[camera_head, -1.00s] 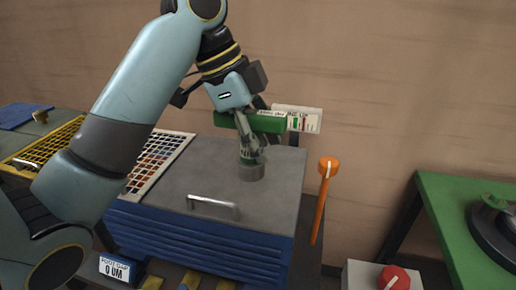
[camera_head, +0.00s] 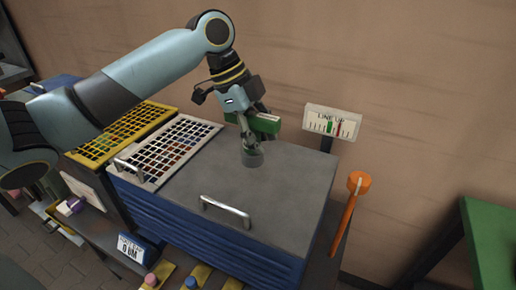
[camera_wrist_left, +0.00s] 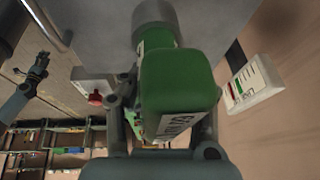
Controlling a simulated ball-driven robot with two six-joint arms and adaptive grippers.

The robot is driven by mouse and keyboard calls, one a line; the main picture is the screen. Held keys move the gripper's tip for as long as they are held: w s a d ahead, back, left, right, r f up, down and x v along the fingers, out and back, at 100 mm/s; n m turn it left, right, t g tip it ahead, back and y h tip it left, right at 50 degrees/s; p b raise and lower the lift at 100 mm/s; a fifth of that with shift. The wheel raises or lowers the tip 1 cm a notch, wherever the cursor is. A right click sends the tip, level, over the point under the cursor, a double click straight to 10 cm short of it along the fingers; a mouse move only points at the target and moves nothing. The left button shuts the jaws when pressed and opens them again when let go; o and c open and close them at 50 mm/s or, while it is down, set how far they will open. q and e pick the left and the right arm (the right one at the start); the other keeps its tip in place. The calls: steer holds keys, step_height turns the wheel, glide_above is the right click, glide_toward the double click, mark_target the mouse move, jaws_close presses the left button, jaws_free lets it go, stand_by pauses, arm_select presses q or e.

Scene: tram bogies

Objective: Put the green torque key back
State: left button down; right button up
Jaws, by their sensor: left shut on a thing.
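The green torque key (camera_head: 266,124) is held in my left gripper (camera_head: 248,136), above the grey top of a blue cabinet (camera_head: 262,192).
A white gauge sign reading "LINE UP" (camera_head: 332,122) stands behind the cabinet. An orange-headed lever (camera_head: 358,183) rises at its right. A metal handle (camera_head: 226,211) crosses the front of the top. White (camera_head: 176,150) and yellow (camera_head: 122,132) grids lie left.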

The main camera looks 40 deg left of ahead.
arm_select(q)
steer(key=shift+a+f, duration=0.3)
steer(key=shift+f, duration=0.05)
step_height(320, 180, down, 3)
steer(key=shift+f, duration=0.3)
steer(key=shift+f, duration=0.1)
steer(key=c, duration=0.9)
jaws_free()
steer(key=shift+c, duration=0.2)
steer(key=shift+s+a+r, duration=0.1)
steer(key=shift+r, duration=0.25)
steer(key=v, duration=1.1)
steer(key=shift+r, duration=0.2)
